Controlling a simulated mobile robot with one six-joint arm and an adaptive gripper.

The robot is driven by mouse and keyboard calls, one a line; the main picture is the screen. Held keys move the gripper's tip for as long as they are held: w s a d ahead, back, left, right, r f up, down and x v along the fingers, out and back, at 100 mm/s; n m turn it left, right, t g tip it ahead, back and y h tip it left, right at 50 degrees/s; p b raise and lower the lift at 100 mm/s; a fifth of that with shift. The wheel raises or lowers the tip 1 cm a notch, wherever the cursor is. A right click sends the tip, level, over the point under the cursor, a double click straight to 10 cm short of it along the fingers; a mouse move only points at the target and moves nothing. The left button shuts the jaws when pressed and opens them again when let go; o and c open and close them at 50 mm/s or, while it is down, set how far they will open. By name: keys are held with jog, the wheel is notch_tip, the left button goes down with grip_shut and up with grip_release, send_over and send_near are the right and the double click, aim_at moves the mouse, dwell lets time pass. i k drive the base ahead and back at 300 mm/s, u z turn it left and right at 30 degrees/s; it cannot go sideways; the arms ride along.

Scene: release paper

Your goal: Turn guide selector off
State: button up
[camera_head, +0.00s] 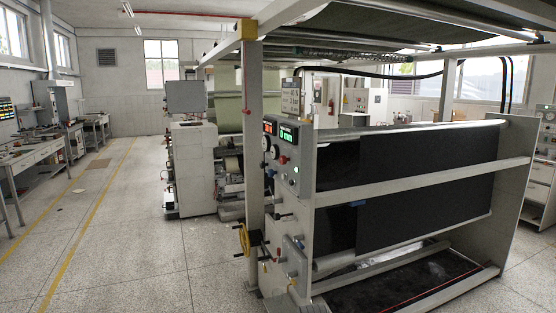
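The grey control panel (304,158) is on the near end of the large roll machine, right of centre. It carries a small red display, a green display (288,134) that seems to read "0 mm", round gauges, a red button (282,160) and a small knob or switch (292,182) low on the panel. I cannot tell which of these is the guide selector, and its position is too small to read. My gripper is not in view.
A grey post (253,130) stands just left of the panel. A yellow handwheel (244,240) sticks out low beside it. Black sheet material (430,160) hangs behind a long crossbar. Workbenches (35,157) line the left wall.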

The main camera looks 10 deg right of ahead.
aim_at(283, 159)
jog(key=u, duration=0.15)
jog(key=i, duration=0.85)
jog(key=u, duration=0.25)
